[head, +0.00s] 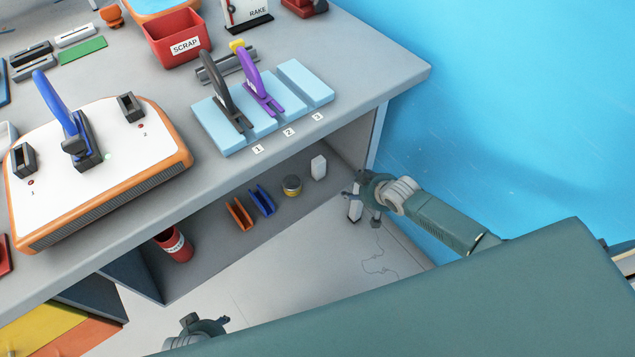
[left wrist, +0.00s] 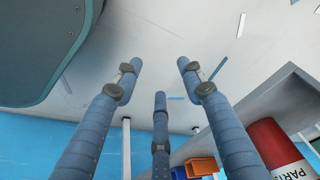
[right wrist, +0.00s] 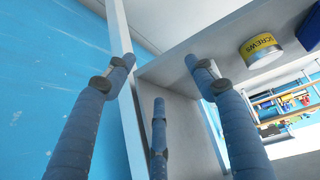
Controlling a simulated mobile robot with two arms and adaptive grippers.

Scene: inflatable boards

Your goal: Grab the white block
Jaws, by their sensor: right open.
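The white block (head: 318,168) stands upright on the lower shelf under the workbench, right of a yellow-banded tin, in the head view. My right gripper (head: 362,200) is open, to the right of and below the block in the picture, apart from it near the shelf's right end. In the right wrist view its fingers (right wrist: 160,62) are spread with nothing between them; I cannot make out the block there. My left gripper (head: 205,325) is low at the bottom of the head view. Its fingers (left wrist: 160,67) are spread and empty in the left wrist view.
On the shelf are the screws tin (head: 292,186), a blue holder (head: 262,200), an orange holder (head: 239,214) and a red can (head: 174,245). The benchtop (head: 375,80) overhangs the shelf. A side panel (right wrist: 128,100) stands beside my right fingers.

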